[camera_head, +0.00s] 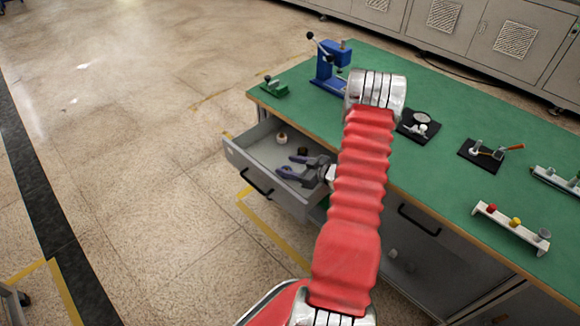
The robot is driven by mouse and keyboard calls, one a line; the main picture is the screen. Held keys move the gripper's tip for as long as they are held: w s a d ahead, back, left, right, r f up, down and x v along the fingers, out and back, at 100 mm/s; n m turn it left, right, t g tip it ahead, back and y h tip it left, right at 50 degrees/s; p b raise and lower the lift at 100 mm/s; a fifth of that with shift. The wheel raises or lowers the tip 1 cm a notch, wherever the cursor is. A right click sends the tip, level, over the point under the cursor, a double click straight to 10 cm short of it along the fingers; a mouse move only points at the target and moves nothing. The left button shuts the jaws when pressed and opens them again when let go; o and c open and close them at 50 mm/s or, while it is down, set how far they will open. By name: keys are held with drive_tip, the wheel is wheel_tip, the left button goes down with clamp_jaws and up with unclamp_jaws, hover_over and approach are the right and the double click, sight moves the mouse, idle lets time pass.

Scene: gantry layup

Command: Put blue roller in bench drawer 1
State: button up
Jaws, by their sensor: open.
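The bench drawer (243,154) at the left end of the green-topped bench is pulled open; I cannot read a number on it. My gripper (287,167) is open and sits over or inside this drawer, its dark fingers pointing left. Nothing shows between the fingers. A small pale and brown item (281,138) lies at the back of the drawer, with a small dark item (302,151) near the gripper. I cannot make out a blue roller for certain; my red arm hides part of the bench and drawer.
The bench top (455,115) carries a blue press (328,66), a green fixture (273,87), a black pad (419,125), an orange-handled tool (497,151) and a white rack (510,228) with coloured knobs. A closed drawer (420,219) is on the right. Floor at left is clear.

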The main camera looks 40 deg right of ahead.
drive_tip(key=shift+s+a+f, duration=0.3)
drive_tip(key=shift+a+f, duration=0.15)
drive_tip(key=shift+f, duration=0.2)
drive_tip(key=shift+r, duration=0.45)
drive_tip(key=v, duration=1.2)
drive_tip(key=shift+w+d+r, duration=0.2)
drive_tip(key=shift+d+r, duration=0.05)
drive_tip(key=shift+w+r, duration=0.1)
